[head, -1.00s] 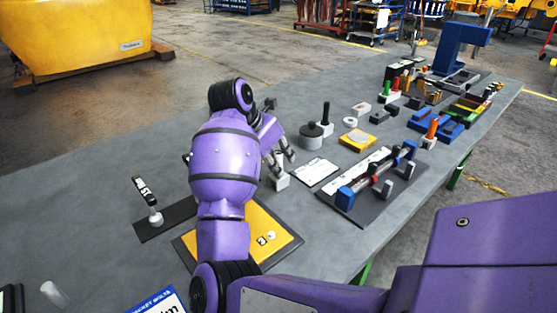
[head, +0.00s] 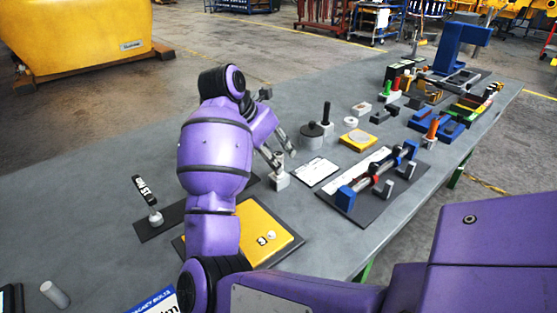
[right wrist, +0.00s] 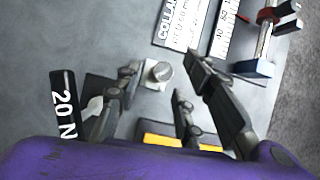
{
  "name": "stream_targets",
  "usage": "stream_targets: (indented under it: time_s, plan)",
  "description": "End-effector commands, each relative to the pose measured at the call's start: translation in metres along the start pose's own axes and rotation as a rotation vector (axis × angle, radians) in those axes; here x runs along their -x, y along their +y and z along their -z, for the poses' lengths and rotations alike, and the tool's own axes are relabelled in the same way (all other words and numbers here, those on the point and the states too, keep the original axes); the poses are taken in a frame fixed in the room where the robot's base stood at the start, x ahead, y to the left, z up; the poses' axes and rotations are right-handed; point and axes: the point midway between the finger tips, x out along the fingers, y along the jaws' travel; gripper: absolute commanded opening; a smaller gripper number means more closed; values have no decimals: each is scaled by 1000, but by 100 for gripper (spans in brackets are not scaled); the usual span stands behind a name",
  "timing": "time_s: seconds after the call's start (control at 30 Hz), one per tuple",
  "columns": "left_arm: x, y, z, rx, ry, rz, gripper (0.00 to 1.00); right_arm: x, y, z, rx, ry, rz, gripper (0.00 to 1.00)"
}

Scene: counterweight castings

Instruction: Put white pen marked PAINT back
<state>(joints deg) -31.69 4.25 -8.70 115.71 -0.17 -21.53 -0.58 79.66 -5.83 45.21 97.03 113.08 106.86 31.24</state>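I cannot read the word PAINT on anything in view. A small white block (head: 281,181) stands on the table just below my right gripper (head: 278,153). In the right wrist view a round grey-white top (right wrist: 159,71) shows on the block, between the fingers and apart from them; I cannot tell if it is a pen's end. My right gripper (right wrist: 160,82) is open, fingers spread, with nothing held. A plain whitish cylinder (head: 55,294) lies at the table's lower left; no marking shows on it. My left gripper is not in view.
A yellow plate (head: 262,232) on a dark mat lies near my right arm. The table's far left is clear.

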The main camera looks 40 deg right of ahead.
Motion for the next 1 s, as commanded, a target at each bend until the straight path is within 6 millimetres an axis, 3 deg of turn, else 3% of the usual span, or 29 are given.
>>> stream_targets:
  time_s: [0.2,0.4,0.6,1.0]
  plan:
    - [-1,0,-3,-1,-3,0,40,50,1,0,0,0,-4,36]
    - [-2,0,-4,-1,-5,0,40,78,1,1,2,0,-2,36]
    - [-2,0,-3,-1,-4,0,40,88,0,1,1,0,0,36]
    - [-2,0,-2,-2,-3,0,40,88,0,0,1,0,0,36]
